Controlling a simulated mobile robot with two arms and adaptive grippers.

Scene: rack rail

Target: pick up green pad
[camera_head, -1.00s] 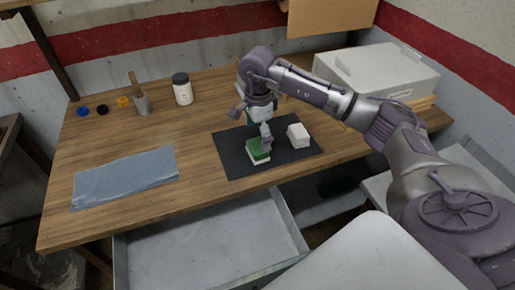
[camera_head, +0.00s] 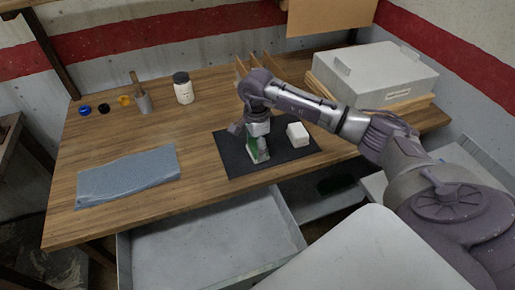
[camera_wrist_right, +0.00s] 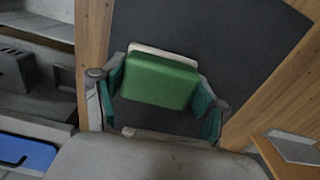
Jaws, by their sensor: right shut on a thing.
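The green pad (camera_wrist_right: 160,80) shows in the right wrist view as a green block with a pale layer at its far edge. It lies between the two fingers of my right gripper (camera_wrist_right: 160,98), which is shut on it. In the head view, the right gripper (camera_head: 258,150) points down over the dark mat (camera_head: 232,160), and the green pad (camera_head: 252,151) is mostly hidden by the fingers. I cannot tell whether the pad touches the mat. My left gripper is not in view.
A white block (camera_head: 297,134) sits on the mat to the right. A grey-blue cloth (camera_head: 128,176) lies at left. A white jar (camera_head: 183,90) and a cup with a brush (camera_head: 144,103) stand behind. A grey case (camera_head: 380,75) is at back right. An open drawer (camera_head: 210,245) is below the front edge.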

